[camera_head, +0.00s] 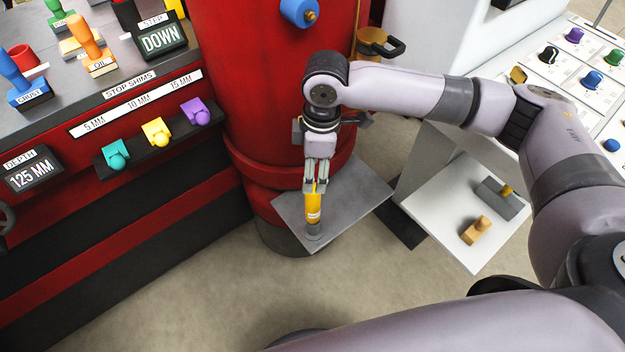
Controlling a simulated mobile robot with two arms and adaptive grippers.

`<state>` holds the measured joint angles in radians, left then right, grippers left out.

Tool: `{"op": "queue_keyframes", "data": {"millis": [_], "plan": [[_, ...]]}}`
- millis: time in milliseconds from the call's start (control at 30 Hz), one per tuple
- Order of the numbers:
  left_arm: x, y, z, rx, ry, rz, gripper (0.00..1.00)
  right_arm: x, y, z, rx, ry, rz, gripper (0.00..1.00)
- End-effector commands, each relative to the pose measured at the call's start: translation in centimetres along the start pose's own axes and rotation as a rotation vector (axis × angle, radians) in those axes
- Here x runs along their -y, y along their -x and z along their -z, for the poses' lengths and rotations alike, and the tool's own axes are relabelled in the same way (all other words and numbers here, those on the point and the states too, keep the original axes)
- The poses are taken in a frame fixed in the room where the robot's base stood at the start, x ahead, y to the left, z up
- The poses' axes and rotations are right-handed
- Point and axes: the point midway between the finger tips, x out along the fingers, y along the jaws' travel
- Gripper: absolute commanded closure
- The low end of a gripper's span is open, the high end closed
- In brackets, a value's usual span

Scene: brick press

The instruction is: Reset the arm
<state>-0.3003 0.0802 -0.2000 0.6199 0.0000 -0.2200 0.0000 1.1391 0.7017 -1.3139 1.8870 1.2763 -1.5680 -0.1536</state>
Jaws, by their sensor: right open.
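My right arm comes in from the right and hangs down over a grey plate (352,205) in front of the red press column. My right gripper (316,186) points down with its fingers at the top of an upright yellow-orange cylinder (313,209). The fingers are open; whether they touch the cylinder is not clear. My left gripper is not in view.
The red press column (240,90) is behind the plate. A red panel with coloured shims (155,131) and stamps (97,50) is at the left. A white table (445,215) at the right holds a wooden block (476,230) and a grey block (500,198). Floor is clear in front.

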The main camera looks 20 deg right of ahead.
Motion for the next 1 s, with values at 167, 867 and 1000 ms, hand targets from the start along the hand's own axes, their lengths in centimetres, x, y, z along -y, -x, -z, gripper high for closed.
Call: {"op": "queue_keyframes", "data": {"millis": [167, 867, 1000], "plan": [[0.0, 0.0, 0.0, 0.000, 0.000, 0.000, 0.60, 0.0, 1.1, 0.0, 0.000, 0.001, 0.000, 0.47], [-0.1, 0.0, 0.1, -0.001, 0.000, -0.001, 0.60, 9.9, -4.5, 7.9, -0.364, -0.116, -0.020, 0.47], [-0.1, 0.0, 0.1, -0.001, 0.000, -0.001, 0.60, 11.1, -5.2, 7.2, -0.443, -0.295, -0.042, 0.47]]}}
